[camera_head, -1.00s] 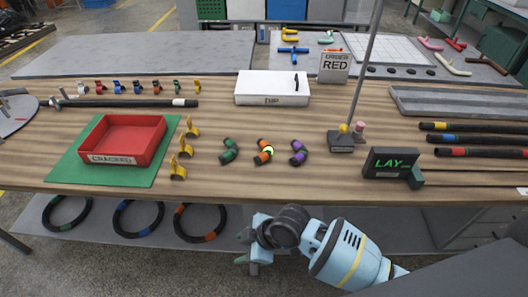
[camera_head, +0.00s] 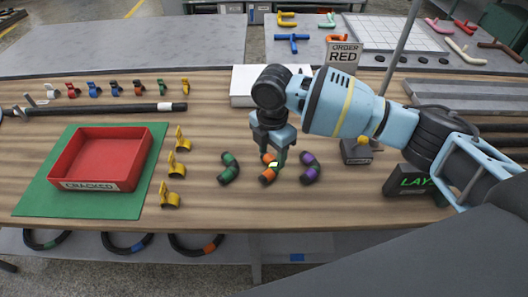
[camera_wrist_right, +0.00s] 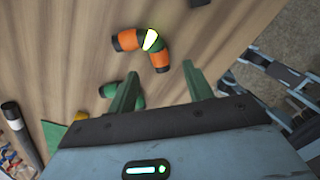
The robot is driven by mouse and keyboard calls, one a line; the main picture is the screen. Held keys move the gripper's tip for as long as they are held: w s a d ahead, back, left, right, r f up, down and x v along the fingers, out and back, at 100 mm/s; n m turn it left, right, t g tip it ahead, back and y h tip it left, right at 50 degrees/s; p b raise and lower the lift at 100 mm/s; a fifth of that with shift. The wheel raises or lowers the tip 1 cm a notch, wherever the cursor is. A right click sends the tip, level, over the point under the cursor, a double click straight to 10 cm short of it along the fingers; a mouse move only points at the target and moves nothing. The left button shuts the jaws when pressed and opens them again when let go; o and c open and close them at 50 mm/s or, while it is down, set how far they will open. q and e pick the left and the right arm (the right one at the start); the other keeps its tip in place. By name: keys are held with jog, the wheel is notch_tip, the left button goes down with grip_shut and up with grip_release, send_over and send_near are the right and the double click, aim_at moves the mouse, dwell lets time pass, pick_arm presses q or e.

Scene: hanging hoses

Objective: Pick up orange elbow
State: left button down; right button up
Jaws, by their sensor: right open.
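The orange elbow (camera_head: 267,177) lies on the wooden table, with dark ends and a bright pale patch at its bend. It also shows in the right wrist view (camera_wrist_right: 128,40), just beyond the fingertips. My right gripper (camera_head: 273,157) is open and points down at the elbow, its green fingers overlapping the elbow's upper part in the head view. In the right wrist view nothing is between the fingers (camera_wrist_right: 162,85). I cannot tell whether they touch the elbow. My left gripper is not in view.
A green elbow (camera_head: 229,169) lies close on the left and a purple elbow (camera_head: 310,168) close on the right. Several yellow clips (camera_head: 176,168) and a red tray (camera_head: 68,160) are further left. A stand base (camera_head: 357,152) and the LAY sign (camera_head: 412,181) are on the right.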

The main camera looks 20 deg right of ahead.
aim_at(270, 172)
jog(key=shift+s, duration=0.4)
jog(key=shift+f, duration=0.85)
jog(key=shift+w+f, duration=0.1)
jog(key=shift+f, duration=0.4)
jog(key=f, duration=0.5)
jog(key=shift+w+a, duration=0.2)
jog(key=shift+w, duration=0.05)
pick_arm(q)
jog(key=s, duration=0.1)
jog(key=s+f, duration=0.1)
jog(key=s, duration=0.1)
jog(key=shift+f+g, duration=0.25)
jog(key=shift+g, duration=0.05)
pick_arm(e)
jog(key=shift+r, duration=0.1)
jog(key=c, duration=1.1)
jog(key=shift+o, duration=0.2)
